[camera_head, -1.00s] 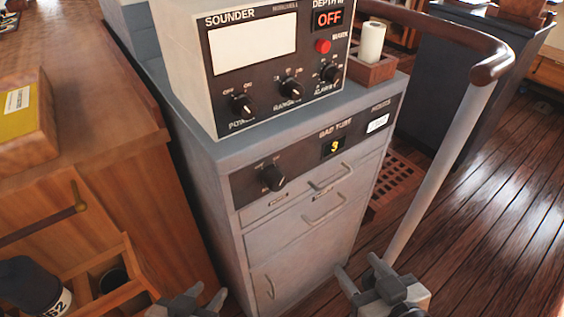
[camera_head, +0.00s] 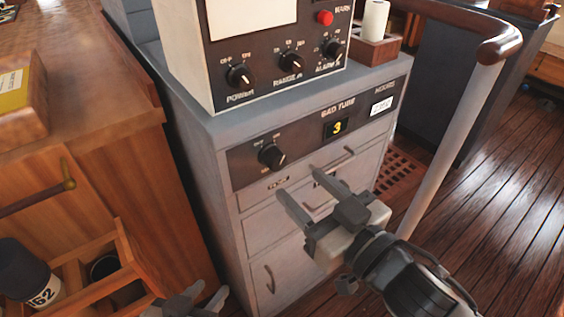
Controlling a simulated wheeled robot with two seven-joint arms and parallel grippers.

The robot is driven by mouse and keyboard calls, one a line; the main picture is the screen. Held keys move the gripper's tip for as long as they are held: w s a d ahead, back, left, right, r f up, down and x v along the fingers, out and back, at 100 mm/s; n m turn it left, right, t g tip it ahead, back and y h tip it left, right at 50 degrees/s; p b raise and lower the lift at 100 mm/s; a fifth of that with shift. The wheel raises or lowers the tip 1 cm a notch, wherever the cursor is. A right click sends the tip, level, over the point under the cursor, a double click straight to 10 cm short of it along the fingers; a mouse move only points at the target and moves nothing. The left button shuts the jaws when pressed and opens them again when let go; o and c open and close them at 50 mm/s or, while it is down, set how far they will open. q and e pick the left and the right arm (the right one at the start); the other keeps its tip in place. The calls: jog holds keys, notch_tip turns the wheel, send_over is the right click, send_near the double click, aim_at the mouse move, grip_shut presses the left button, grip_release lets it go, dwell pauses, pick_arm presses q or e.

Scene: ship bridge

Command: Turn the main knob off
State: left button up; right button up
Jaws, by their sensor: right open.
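A black knob (camera_head: 271,155) sits on the dark front panel of the grey cabinet, left of a small display showing a yellow 3. Its pointer is not clear, and its small labels are hard to read. The sounder box above has three more black knobs: power (camera_head: 239,76), range (camera_head: 291,63) and alarm (camera_head: 333,48). My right gripper (camera_head: 300,182) is open and empty in front of the cabinet, below and right of the panel knob, not touching it. My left gripper (camera_head: 210,288) is at the bottom edge, partly cut off, with its fingers apart and empty.
Drawer handles (camera_head: 334,160) stick out behind my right gripper. A curved wooden rail on a white post (camera_head: 450,150) stands at the right. A wooden counter (camera_head: 95,100) and a bottle rack (camera_head: 125,265) are close on the left.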

aim_at(280, 165)
jog(key=x, duration=0.6)
jog(key=shift+w+a, duration=0.25)
jog(key=shift+w, duration=0.05)
pick_arm(q)
jog(key=shift+f, duration=0.2)
pick_arm(e)
jog(key=c, duration=1)
pick_arm(q)
jog(key=shift+r, duration=0.15)
